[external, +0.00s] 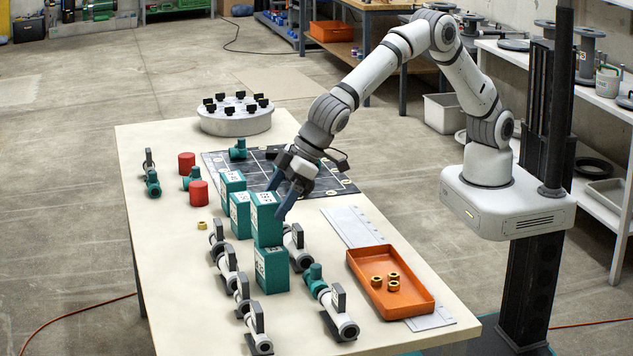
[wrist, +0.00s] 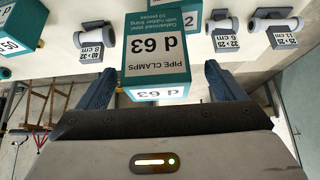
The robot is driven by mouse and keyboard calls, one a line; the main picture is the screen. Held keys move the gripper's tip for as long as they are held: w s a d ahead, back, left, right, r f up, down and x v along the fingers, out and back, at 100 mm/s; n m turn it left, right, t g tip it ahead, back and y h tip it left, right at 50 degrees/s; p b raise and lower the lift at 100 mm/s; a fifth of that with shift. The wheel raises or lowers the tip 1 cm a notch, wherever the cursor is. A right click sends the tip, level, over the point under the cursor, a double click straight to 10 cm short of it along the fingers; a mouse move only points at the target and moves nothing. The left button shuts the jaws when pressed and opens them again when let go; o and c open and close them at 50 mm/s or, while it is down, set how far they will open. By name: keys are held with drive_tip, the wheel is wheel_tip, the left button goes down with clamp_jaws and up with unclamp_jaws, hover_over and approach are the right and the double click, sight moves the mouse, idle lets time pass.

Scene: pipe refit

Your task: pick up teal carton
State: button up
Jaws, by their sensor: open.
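Several teal cartons with white labels stand in a group mid-table. They include a tall one (external: 266,222), one in front (external: 271,272), and two behind left, a nearer one (external: 240,217) and a farther one (external: 232,183). My gripper (external: 281,192) is open with blue fingers, beside the top of the tall carton. In the wrist view, a teal carton marked "PIPE CLAMPS d 63" (wrist: 152,45) lies ahead between the spread fingers of my gripper (wrist: 158,80). A gap shows on both sides. I cannot tell whether the tall carton rests on another. Another teal carton (wrist: 15,35) shows at the left edge.
Grey pipe pieces on black stands (external: 255,330) flank the cartons. An orange tray (external: 415,296) with brass rings is at right front. Red cylinders (external: 198,192), a dark gridded mat (external: 335,180) and a round white rack (external: 236,123) are farther back.

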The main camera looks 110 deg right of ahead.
drive_tip(key=x, duration=0.2)
drive_tip(key=p+x, duration=0.1)
drive_tip(key=x, duration=0.1)
drive_tip(key=shift+w+d+f, duration=0.2)
drive_tip(key=shift+f, duration=0.05)
drive_tip(key=shift+c, duration=0.4)
drive_tip(key=c, duration=1.3)
drive_tip(key=shift+o, duration=0.2)
drive_tip(key=shift+r, duration=0.1)
wheel_tip(320, 180, up, 17)
drive_tip(key=b, duration=0.1)
approach(263, 204)
drive_tip(key=x, duration=0.7)
drive_tip(key=shift+p, duration=0.35)
drive_tip(key=shift+f+p, duration=0.35)
drive_tip(key=shift+f, duration=2.75)
